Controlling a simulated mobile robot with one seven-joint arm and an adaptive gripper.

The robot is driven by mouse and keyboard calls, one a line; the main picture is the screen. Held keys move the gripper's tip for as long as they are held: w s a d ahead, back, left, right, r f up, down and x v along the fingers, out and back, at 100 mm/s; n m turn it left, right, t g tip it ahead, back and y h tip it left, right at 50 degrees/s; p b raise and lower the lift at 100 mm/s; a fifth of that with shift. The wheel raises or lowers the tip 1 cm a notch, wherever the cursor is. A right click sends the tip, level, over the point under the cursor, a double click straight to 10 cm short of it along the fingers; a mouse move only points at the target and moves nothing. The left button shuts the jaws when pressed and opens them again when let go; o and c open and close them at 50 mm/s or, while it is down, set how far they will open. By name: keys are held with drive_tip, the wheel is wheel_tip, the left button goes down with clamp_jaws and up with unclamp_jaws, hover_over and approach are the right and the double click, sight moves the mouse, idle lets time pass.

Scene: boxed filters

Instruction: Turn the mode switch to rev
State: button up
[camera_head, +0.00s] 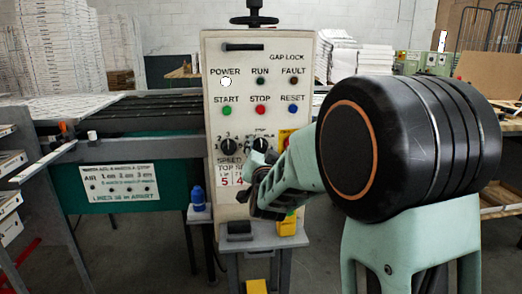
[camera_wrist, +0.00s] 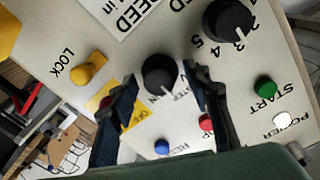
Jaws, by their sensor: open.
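The mode switch is a black round knob (camera_wrist: 160,75) with a white pointer line, on the pale control panel (camera_head: 215,50). In the wrist view its pointer aims down and slightly right, toward partly hidden lettering; I cannot read a rev label. The knob also shows in the head view (camera_head: 260,145), just above my gripper. My gripper (camera_wrist: 163,80) is open, with one dark finger to each side of the knob in the wrist view. I cannot tell whether either finger touches it. In the head view my gripper (camera_head: 262,190) is in front of the panel's lower part.
A larger numbered speed knob (camera_wrist: 228,20) sits beside the switch. Green start (camera_wrist: 265,85), red stop (camera_wrist: 206,122) and blue reset (camera_wrist: 162,147) buttons are close by.

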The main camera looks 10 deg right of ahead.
drive_tip(key=c, duration=1.1)
drive_tip(key=shift+c, duration=0.2)
drive_tip(key=n+b, duration=0.3)
drive_tip(key=n, duration=0.1)
drive_tip(key=shift+f+n, duration=0.1)
drive_tip(key=shift+n, duration=0.2)
drive_tip(key=shift+n+t+b, duration=0.3)
drive_tip(key=shift+n+b, duration=0.55)
drive_tip(key=shift+n, duration=1.45)
drive_tip(key=o, duration=1.1)
drive_tip(key=shift+o, duration=0.2)
